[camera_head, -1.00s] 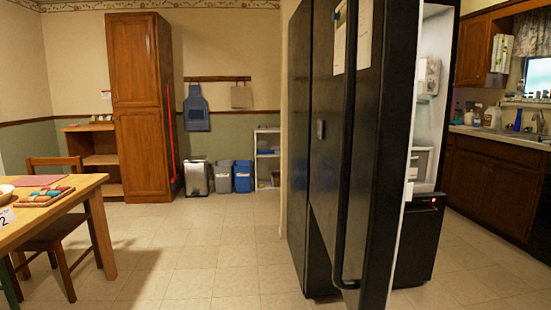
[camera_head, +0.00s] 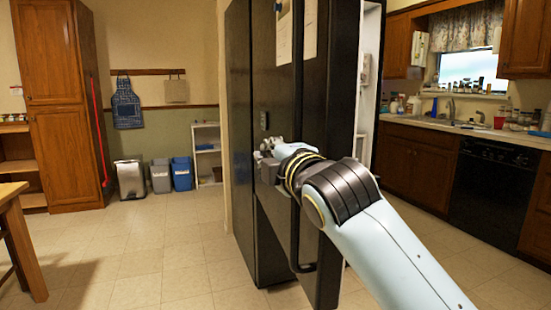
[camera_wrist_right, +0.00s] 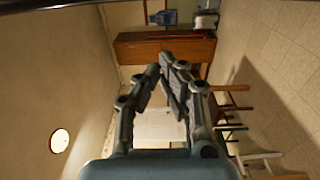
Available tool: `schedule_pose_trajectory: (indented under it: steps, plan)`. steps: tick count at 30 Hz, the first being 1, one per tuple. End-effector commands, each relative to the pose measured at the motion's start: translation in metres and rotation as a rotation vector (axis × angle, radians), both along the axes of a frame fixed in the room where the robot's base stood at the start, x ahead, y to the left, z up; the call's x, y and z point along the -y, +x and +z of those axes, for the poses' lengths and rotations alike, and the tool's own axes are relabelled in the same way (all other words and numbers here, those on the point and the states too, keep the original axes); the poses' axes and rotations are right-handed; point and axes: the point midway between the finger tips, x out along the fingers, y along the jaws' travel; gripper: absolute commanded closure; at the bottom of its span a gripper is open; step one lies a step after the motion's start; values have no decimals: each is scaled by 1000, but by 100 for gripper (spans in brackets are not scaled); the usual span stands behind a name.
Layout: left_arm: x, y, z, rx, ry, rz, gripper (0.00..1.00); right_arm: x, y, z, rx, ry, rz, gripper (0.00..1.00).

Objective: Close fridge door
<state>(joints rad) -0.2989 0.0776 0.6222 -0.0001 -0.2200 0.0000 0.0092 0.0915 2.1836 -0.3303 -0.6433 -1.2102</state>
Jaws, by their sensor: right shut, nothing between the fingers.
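The black fridge (camera_head: 240,190) stands in the middle of the head view. Its near door (camera_head: 335,105) stands open, swung out towards me, with papers stuck on its outer face. A narrow strip of the pale fridge inside (camera_head: 369,85) shows past the door's right edge. The long door handle (camera_head: 303,268) is partly behind my right arm. My right gripper (camera_head: 268,150) is across the door's outer side, near the handle; I cannot tell if it touches. In the wrist view its fingers (camera_wrist_right: 160,70) are shut and empty. My left gripper is not in view.
A counter with a sink (camera_head: 445,118) and a black dishwasher (camera_head: 492,190) are at the right. Several bins (camera_head: 160,176) and a white shelf (camera_head: 207,150) stand at the back. A wooden table (camera_head: 12,205) is at the left. The tiled floor left of the fridge is clear.

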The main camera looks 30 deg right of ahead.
Motion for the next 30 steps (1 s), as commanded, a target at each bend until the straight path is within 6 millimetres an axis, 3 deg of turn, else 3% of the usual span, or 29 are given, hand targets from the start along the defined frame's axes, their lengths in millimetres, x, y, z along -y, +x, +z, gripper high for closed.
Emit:
schedule_pose_trajectory:
  steps: [6,9,15,30]
  plan:
    - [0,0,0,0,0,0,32,10,46,1,0,-1,-1,100]
    - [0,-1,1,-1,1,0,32,25,33,0,-3,-8,0,100]
    - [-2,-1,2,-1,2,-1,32,40,24,-1,-1,-2,0,100]
    - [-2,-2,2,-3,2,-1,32,43,22,-1,-2,0,3,100]
